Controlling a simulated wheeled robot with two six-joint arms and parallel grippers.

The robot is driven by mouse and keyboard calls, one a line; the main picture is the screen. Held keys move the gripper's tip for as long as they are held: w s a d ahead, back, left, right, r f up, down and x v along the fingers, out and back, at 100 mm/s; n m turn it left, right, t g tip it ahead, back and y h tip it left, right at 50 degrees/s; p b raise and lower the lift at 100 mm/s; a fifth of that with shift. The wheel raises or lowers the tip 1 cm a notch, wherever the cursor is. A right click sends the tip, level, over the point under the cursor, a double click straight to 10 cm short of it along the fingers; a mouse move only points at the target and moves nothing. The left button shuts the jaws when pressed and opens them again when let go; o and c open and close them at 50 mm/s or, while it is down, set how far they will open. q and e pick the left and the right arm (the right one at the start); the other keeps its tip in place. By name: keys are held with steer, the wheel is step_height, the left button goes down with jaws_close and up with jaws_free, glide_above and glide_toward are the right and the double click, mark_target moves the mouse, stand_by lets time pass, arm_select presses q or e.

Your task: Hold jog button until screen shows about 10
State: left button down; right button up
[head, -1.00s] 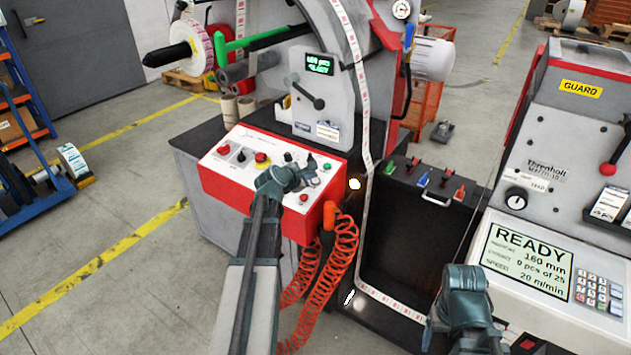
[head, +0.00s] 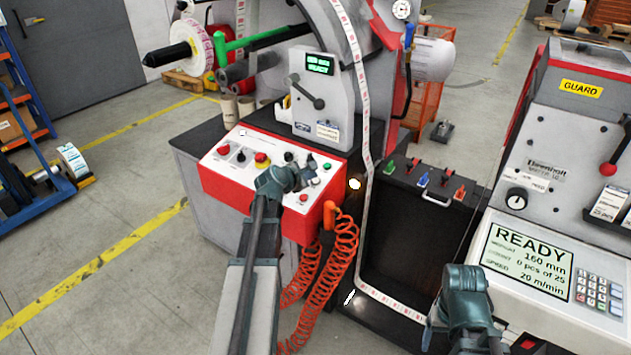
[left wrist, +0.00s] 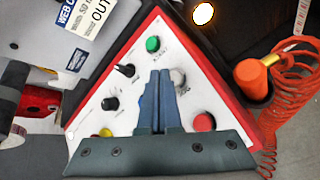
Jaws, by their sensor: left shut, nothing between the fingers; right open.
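The control panel (head: 262,165) is a white-topped red box with several knobs and buttons. My left gripper (head: 308,168) is over its right part, shut and empty; in the left wrist view its blue fingertips (left wrist: 162,80) point at the panel beside a pale grey button (left wrist: 179,79), partly hidden by them. I cannot tell whether they touch it, and its label is unreadable. A green button (left wrist: 153,44) and a red button (left wrist: 204,121) are nearby. The small green-lit screen (head: 320,64) has text too small to read. My right gripper (head: 462,290) is open, at lower right.
The large screen (head: 527,262) shows READY, 160 mm, 0 pcs of 25 and 20 m/min. A coiled orange hose (head: 335,265) hangs by the panel's right end. A printed label web (head: 366,190) runs down to its right. Coloured levers (head: 421,180) stand further right.

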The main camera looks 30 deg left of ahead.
arm_select(q)
steer(key=shift+w+f+b, duration=0.1)
steer(key=shift+f+b, duration=0.25)
steer(key=shift+f, duration=0.05)
steer(key=shift+w+f+b, duration=0.1)
steer(key=shift+f+b, duration=0.3)
steer(key=shift+b, duration=0.05)
stand_by(0.6)
steer(key=shift+r, duration=0.1)
steer(key=shift+s+r+p, duration=0.2)
steer(key=shift+r+p, duration=0.55)
steer(key=shift+p, duration=0.1)
steer(key=r+p, duration=0.2)
steer(key=s+r+p, duration=0.1)
steer(key=r+p, duration=0.1)
steer(key=shift+s+a+r+p, duration=0.1)
steer(key=shift+s+r+p, duration=0.1)
steer(key=shift+r+p, duration=0.2)
stand_by(0.4)
